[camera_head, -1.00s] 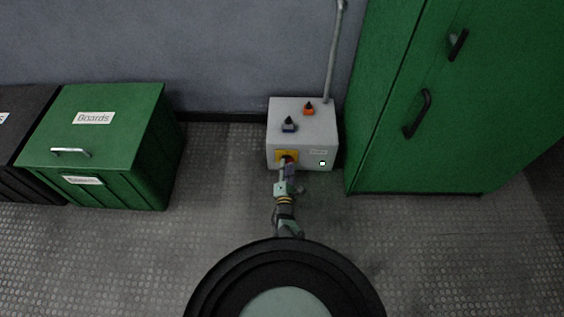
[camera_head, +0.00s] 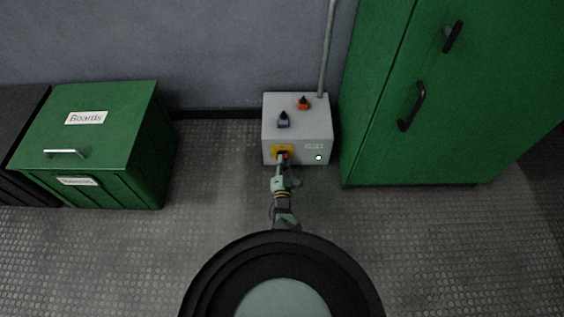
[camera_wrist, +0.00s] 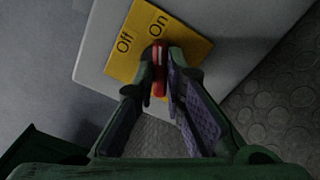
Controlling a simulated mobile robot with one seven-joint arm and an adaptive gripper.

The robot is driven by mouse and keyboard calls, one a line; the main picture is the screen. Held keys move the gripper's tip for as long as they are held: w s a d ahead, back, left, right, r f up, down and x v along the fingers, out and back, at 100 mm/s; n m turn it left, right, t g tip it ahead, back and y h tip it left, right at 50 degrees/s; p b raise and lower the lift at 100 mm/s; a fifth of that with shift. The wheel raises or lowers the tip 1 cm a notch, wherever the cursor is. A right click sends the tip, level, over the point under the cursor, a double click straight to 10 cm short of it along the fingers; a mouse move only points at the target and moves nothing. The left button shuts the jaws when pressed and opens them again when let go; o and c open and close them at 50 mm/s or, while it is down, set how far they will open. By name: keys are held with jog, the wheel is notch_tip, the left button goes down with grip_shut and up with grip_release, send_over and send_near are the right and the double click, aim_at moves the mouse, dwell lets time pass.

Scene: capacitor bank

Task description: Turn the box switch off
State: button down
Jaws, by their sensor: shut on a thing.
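The grey box (camera_head: 297,128) stands on the floor against the wall. Its front carries a yellow plate (camera_head: 276,149), marked Off and On, which also shows in the wrist view (camera_wrist: 131,40). A red switch handle (camera_wrist: 159,68) with a pale stripe sits on that plate, on the On side. My gripper (camera_wrist: 160,88) is at the handle with its fingertips on either side, shut on it. In the head view my gripper (camera_head: 281,165) is in front of the plate and hides part of it. A green light (camera_head: 319,157) glows at the box's front right.
A green cabinet (camera_head: 400,150) is close on the right. A green Boards bin (camera_head: 120,140) stands at left. The floor between bin and box is clear.

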jog(key=shift+n, duration=0.3)
jog(key=n, duration=1.1)
dwell(0.5)
jog(key=shift+n, duration=0.3)
jog(key=c, duration=1.7)
grip_release()
jog(key=shift+o, duration=0.2)
